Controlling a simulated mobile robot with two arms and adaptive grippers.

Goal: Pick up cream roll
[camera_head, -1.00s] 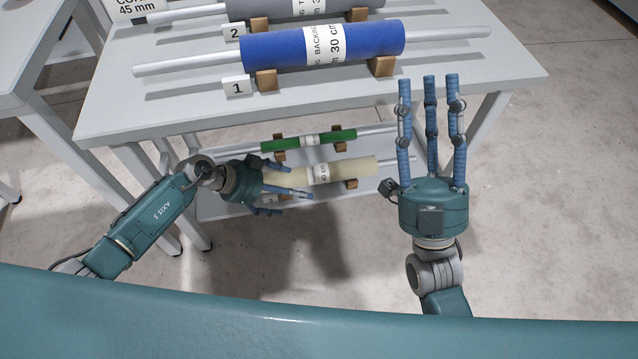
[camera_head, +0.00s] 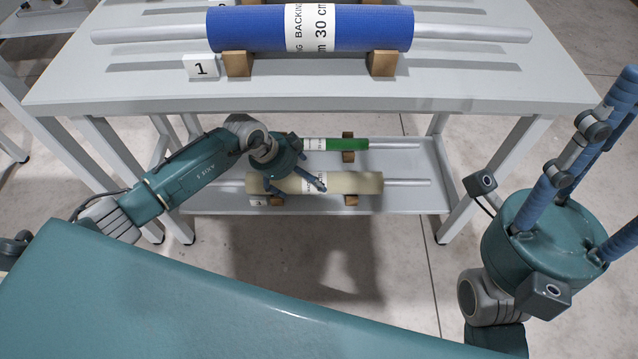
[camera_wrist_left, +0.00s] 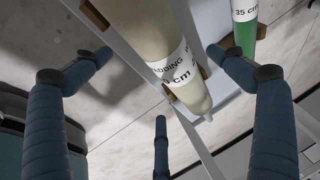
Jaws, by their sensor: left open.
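The cream roll (camera_head: 356,183) lies on wooden supports on the lower shelf, with a white printed label around its middle. My left gripper (camera_head: 302,180) is over the roll's left half and hides part of it. Its blue fingers are spread. In the left wrist view the cream roll (camera_wrist_left: 193,94) runs diagonally beyond the open left fingers (camera_wrist_left: 158,75), and no finger is closed around it. I cannot tell whether any finger touches it. My right gripper (camera_head: 600,170) is raised at the right edge, fingers spread and empty, partly cut off.
A green roll (camera_head: 346,144) lies behind the cream roll on the lower shelf (camera_head: 420,200). The upper tabletop (camera_head: 480,88) overhangs it and carries a blue roll (camera_head: 250,28) and a number 1 card (camera_head: 201,67). A table leg (camera_head: 490,185) stands right of the shelf.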

